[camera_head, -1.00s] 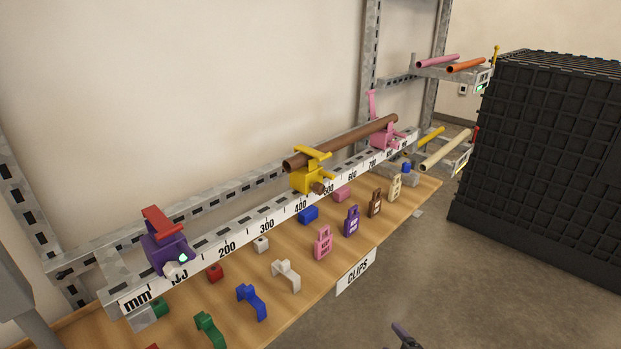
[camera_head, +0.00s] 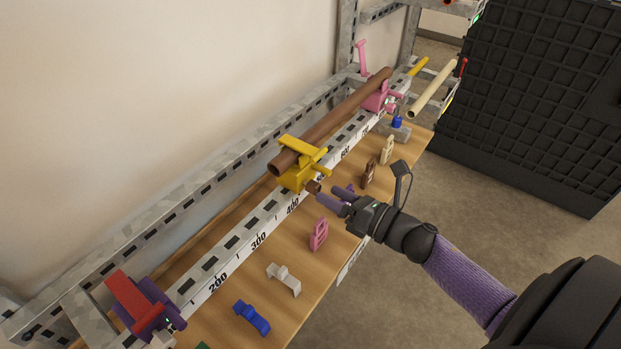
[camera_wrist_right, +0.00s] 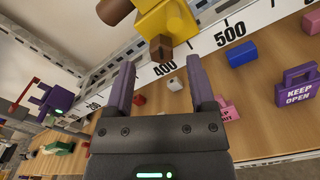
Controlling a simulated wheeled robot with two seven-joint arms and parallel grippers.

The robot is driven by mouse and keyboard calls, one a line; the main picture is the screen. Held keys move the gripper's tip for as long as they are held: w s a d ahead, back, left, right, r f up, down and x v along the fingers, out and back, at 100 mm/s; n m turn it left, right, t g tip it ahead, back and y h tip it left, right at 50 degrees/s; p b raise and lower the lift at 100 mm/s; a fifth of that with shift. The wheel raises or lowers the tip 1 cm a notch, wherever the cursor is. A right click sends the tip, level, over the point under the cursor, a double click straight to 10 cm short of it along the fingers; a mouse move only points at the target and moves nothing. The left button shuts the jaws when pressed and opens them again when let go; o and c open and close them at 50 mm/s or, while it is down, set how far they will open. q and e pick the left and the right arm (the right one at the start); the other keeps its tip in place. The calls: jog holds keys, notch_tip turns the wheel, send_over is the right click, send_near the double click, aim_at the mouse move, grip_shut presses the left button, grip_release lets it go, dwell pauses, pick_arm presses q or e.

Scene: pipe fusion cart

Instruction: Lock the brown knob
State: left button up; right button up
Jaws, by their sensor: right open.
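The brown knob (camera_head: 313,187) sticks out low on the front of the yellow clamp (camera_head: 292,178), near the 400 mark of the rail. In the right wrist view the knob (camera_wrist_right: 161,48) is a small brown block under the yellow clamp body (camera_wrist_right: 168,22). My right gripper (camera_head: 333,197) is open, with its purple fingers pointing at the knob from the front right. In the wrist view the gap between the fingertips (camera_wrist_right: 160,66) is empty and lines up with the knob, which lies just beyond the tips. My left gripper is not in view.
A brown pipe (camera_head: 335,118) runs from the yellow clamp to a pink clamp (camera_head: 378,97). A purple clamp with a red lever (camera_head: 128,297) stands at the rail's near end. Several clips and tags, including a pink tag (camera_head: 318,233), lie on the wooden shelf (camera_head: 250,278).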

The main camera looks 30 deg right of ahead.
aim_at(319, 189)
jog(key=x, duration=0.4)
jog(key=shift+w, duration=0.25)
grip_shut()
